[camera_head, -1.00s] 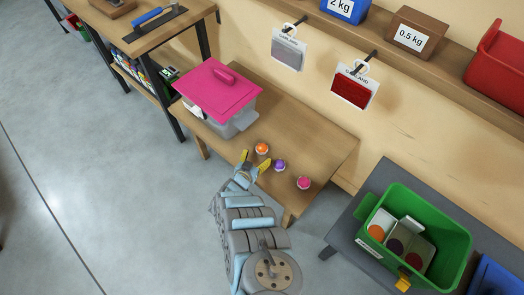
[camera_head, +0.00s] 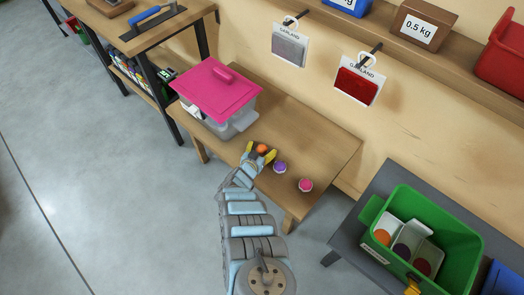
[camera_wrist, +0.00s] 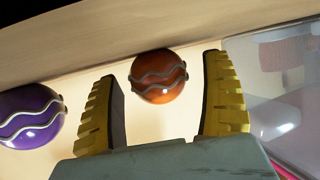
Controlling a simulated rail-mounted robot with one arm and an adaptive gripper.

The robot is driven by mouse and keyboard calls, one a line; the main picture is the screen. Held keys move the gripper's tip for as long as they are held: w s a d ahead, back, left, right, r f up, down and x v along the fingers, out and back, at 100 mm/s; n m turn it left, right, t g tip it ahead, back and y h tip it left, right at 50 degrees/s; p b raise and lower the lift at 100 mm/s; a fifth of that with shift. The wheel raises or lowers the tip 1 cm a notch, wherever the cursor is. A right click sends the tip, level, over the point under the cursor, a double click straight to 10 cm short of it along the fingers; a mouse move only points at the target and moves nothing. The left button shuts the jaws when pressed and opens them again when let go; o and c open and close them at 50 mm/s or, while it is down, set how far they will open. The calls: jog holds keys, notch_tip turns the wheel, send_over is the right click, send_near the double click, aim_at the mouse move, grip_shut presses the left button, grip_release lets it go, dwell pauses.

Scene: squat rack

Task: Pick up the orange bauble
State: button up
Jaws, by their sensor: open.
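The orange bauble (camera_head: 262,148) sits on the wooden bench, at the left end of a row of baubles. In the wrist view the orange bauble (camera_wrist: 159,76) has wavy silver lines and shows between the two yellow fingertips, slightly beyond them. My gripper (camera_head: 259,156) is open and empty, reaching in from the front edge of the bench. In the wrist view its ridged yellow fingers (camera_wrist: 162,105) stand apart on either side of the bauble. I cannot tell whether either finger touches it. The bauble's lower part is partly hidden by the gripper in the head view.
A purple bauble (camera_head: 280,167) lies close to the right of my gripper, and a pink one (camera_head: 305,185) farther right. A clear box with a pink lid (camera_head: 215,92) stands close on the left. The wooden bench (camera_head: 312,133) is bare behind the baubles. A green bin (camera_head: 458,243) stands right.

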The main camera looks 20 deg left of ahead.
jog(key=c, duration=1.1)
